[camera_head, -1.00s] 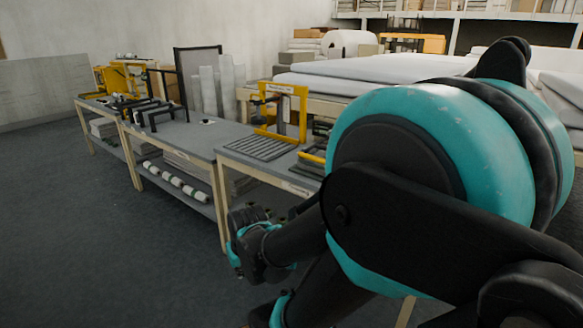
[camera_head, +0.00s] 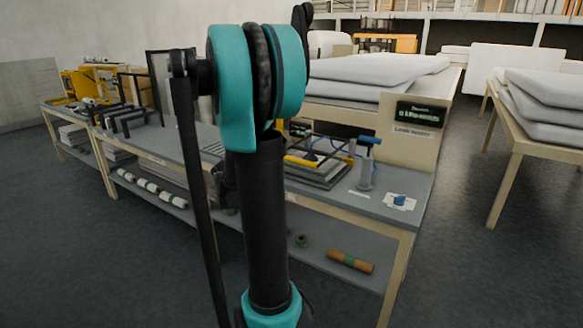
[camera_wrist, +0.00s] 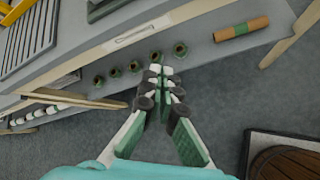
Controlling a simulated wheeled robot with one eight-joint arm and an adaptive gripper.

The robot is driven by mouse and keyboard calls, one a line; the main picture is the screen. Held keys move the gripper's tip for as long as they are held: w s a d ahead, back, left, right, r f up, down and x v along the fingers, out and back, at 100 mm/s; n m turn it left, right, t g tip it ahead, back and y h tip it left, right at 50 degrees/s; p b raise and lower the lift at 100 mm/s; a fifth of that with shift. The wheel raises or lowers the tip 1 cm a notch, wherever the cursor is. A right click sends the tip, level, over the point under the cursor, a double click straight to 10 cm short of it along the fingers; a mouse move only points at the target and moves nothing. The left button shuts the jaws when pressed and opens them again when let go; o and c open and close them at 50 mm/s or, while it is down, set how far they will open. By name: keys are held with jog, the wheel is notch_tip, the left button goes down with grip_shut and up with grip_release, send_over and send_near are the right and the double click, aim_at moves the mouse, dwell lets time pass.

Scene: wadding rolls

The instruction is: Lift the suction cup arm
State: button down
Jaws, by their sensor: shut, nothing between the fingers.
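A grey upright cylinder with a blue top (camera_head: 366,168) stands near the right end of the grey workbench (camera_head: 395,222) in the head view. Left of it, a dark frame with yellow and blue parts (camera_head: 312,160) lies over a stack of flat sheets. I cannot tell which of these is the suction cup arm. My gripper (camera_wrist: 162,78) is shut and empty in the wrist view. It points down past the bench's front edge, over the lower shelf. In the head view my upright arm hides most of it and part of the bench.
A brown roll (camera_head: 350,262) with a green band lies on the lower shelf, near several small green rolls (camera_wrist: 132,66). A sign board (camera_head: 410,130) stands behind the bench. White padding (camera_head: 548,92) is piled on a table at right.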

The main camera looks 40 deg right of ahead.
jog(key=w+d+r+n+h, duration=0.2)
jog(key=w+d+n, duration=0.3)
jog(key=d, duration=0.4)
jog(key=shift+d+r+n+h, duration=0.3)
jog(key=shift+n+h, duration=0.2)
jog(key=shift+n, duration=0.3)
jog(key=shift+w, duration=0.1)
jog(key=x, duration=1)
jog(key=shift+d, duration=0.15)
notch_tip(320, 180, up, 2)
jog(key=shift+r, duration=0.1)
jog(key=shift+d+r, duration=0.2)
jog(key=shift+r, duration=0.6)
